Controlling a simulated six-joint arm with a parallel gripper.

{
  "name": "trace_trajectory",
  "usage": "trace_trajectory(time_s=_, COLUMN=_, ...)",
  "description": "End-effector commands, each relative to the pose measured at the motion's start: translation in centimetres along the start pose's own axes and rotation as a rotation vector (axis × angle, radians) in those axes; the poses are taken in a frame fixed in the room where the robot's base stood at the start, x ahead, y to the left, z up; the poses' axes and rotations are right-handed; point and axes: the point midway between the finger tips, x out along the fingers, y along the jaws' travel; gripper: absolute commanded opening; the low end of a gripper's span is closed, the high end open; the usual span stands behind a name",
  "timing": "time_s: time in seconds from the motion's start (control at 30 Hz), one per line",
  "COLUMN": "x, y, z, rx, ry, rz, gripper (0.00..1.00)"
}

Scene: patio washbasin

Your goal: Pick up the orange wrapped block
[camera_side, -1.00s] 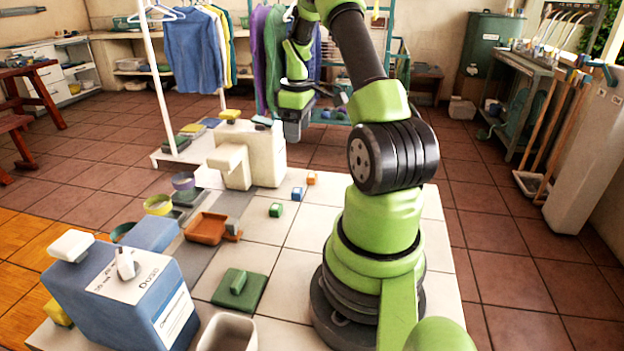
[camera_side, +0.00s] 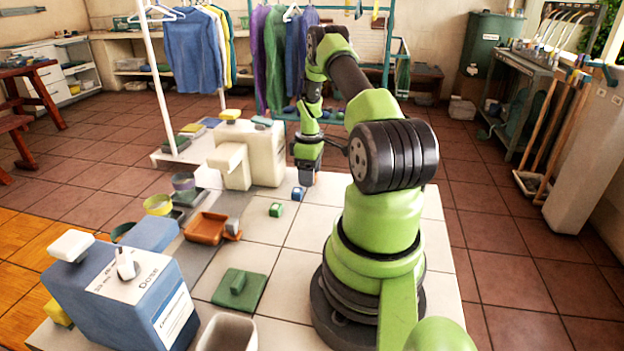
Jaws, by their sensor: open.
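My gripper (camera_side: 306,178) points down low over the white tiled table top, near its far edge. It is open, with its fingers close to the surface. The orange wrapped block is hidden behind or between the fingers, so I cannot tell whether they touch it. A small blue wrapped block (camera_side: 297,194) sits just left of and nearer than the gripper. A small green wrapped block (camera_side: 276,210) lies further left and nearer.
A cream dispenser-like box (camera_side: 262,155) stands left of the gripper. The tiles (camera_side: 300,232) in front of the small blocks are clear.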

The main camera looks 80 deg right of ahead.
Motion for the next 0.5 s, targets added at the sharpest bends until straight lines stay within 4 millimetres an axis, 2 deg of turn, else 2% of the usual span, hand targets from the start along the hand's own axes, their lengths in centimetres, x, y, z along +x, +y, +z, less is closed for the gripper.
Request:
trace_trajectory(time_s=0.23, x=0.26, y=0.0, z=0.0, rx=0.001, ry=0.0, rz=0.001, gripper=0.62)
trace_trajectory(time_s=0.27, x=0.25, y=0.0, z=0.0, rx=0.001, ry=0.0, rz=0.0, gripper=0.57)
trace_trajectory(time_s=0.47, x=0.24, y=0.0, z=0.0, rx=0.0, ry=0.0, rz=0.001, gripper=0.11)
trace_trajectory(time_s=0.5, x=0.23, y=0.0, z=0.0, rx=0.0, ry=0.0, rz=0.001, gripper=0.09)
